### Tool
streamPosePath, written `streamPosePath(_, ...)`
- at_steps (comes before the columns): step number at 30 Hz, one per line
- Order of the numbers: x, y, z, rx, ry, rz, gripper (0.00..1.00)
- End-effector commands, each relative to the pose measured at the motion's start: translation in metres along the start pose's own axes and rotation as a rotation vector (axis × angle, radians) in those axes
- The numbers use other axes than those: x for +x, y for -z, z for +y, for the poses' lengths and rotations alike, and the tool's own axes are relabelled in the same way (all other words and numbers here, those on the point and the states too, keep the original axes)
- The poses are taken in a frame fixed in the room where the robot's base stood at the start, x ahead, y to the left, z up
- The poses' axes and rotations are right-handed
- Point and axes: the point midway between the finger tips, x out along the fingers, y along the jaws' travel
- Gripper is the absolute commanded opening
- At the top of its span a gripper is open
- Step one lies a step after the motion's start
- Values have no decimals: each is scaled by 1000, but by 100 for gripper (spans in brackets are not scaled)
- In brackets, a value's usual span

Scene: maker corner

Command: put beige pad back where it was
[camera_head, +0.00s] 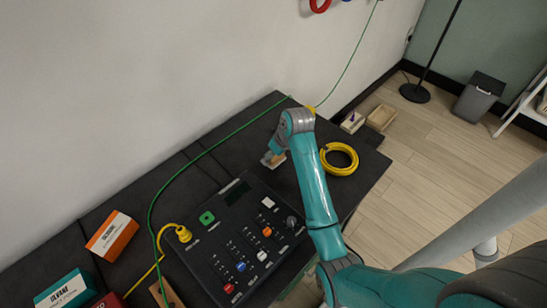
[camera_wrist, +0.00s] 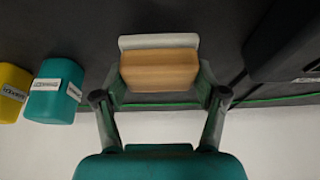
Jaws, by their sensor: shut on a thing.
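The beige pad (camera_wrist: 159,70) shows in the wrist view as a tan block with a pale grey strip along its far edge. It sits between the two fingers of my gripper (camera_wrist: 160,82), which are shut on its sides. In the head view my gripper (camera_head: 272,158) is over the dark table, behind the control panel, and a small tan part of the pad (camera_head: 278,159) shows beside it. The fingers are small and partly hidden there. I cannot tell whether the pad touches the table.
A black control panel (camera_head: 233,237) with coloured buttons lies in front of my gripper. A yellow cable coil (camera_head: 340,170) lies to the right. A green cable (camera_head: 205,153) runs behind. An orange box (camera_head: 112,234) and a teal box (camera_head: 66,290) stand at the left.

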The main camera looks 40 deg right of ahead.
Motion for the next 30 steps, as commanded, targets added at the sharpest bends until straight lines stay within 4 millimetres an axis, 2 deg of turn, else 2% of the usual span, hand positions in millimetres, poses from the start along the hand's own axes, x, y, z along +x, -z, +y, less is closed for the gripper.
streamPosePath(4,16,-7,0,1,0,-1,44)
streamPosePath(14,19,-8,0,0,0,-1,44)
streamPosePath(15,20,-8,0,0,0,-1,74)
streamPosePath(18,19,-8,0,0,0,0,97)
streamPosePath(30,16,-6,0,0,-1,1,97)
